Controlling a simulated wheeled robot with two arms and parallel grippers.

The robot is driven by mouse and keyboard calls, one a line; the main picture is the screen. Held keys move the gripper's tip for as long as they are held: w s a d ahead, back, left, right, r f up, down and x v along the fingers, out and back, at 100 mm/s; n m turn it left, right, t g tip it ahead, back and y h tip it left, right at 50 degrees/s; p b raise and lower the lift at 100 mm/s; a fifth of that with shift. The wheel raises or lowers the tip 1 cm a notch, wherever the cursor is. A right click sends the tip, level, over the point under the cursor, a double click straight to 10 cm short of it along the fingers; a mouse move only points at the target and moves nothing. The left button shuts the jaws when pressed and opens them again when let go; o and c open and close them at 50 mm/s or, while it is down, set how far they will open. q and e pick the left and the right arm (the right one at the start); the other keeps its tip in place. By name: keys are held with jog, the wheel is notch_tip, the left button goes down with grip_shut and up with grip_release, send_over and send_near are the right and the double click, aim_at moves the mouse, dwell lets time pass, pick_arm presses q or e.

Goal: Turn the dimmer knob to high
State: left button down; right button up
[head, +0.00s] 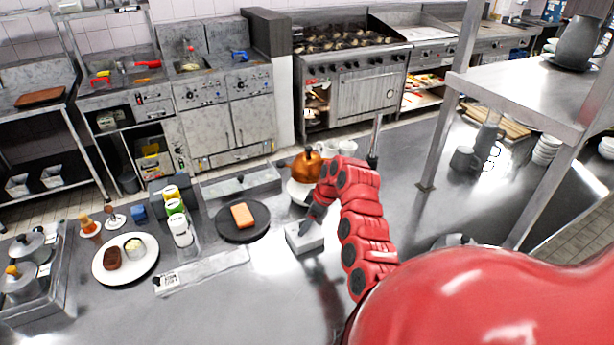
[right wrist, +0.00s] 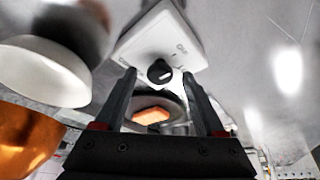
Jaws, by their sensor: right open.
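The dimmer is a pale box (head: 303,241) on the steel counter, right of the dark round plate. In the right wrist view its white face (right wrist: 187,42) carries a round black knob (right wrist: 160,72) with a light pointer mark. Small lettering is printed on the face, one word seeming to read OFF, but the knob's setting cannot be told. My right gripper (head: 308,226) is low over the box. In the right wrist view its two dark fingers (right wrist: 160,75) are open, one on each side of the knob; contact is not visible. My left gripper is not in view.
A dark plate (head: 222,233) with an orange slab (head: 242,215) lies left of the box. A copper pot (head: 305,167) and white bowl (head: 297,191) stand just behind it. A long metal strip (head: 215,268) lies front left. The counter in front is clear.

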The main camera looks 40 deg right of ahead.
grip_shut()
dwell(0.3)
